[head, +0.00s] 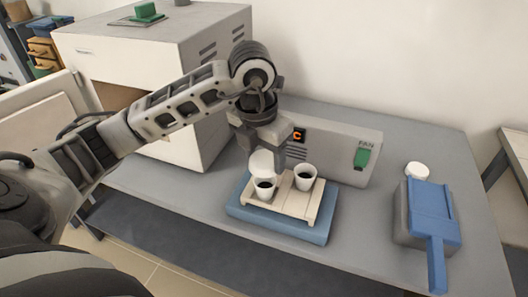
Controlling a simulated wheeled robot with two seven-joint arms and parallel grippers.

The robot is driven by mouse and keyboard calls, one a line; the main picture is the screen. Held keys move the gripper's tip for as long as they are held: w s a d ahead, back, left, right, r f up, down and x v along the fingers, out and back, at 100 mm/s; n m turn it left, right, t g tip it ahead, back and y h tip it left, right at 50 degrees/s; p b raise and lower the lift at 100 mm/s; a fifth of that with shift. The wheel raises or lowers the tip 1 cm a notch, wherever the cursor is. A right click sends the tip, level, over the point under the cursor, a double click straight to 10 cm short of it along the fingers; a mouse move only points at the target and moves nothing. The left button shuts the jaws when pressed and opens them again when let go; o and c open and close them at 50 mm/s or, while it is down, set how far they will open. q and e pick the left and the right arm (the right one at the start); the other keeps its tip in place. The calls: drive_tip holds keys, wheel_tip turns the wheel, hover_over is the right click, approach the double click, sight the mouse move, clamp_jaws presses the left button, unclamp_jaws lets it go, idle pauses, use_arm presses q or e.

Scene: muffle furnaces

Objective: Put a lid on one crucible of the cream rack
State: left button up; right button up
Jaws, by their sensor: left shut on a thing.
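The cream rack (292,208) sits on a blue base (275,228) at the middle of the table. It holds two white crucibles with dark insides, a left crucible (265,190) and a right crucible (305,178), both uncovered. My left gripper (265,158) is shut on a white lid (262,165). The lid is at the left crucible's back rim and hides part of it; I cannot tell whether they touch. Another white round piece (417,170), perhaps a lid, lies on the right. My right gripper is not in view.
A grey unit with a FAN switch (340,150) stands right behind the rack. A large white furnace (150,50) with an open door stands at the left. A grey box with a blue top and handle (430,215) stands at the right. Table between rack and box is clear.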

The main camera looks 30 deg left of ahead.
use_arm(q)
drive_tip(key=shift+f+b, duration=0.85)
drive_tip(key=shift+f, duration=0.5)
drive_tip(key=shift+f+b, duration=0.55)
drive_tip(key=shift+f, duration=0.25)
drive_tip(key=shift+f+b, duration=0.4)
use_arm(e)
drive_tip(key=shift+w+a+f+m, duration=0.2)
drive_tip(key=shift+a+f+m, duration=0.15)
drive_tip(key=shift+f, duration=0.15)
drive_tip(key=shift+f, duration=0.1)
use_arm(q)
drive_tip(key=o, duration=1)
drive_tip(key=shift+o, duration=0.5)
drive_tip(key=shift+r+p, duration=1)
drive_tip(key=shift+r, duration=0.55)
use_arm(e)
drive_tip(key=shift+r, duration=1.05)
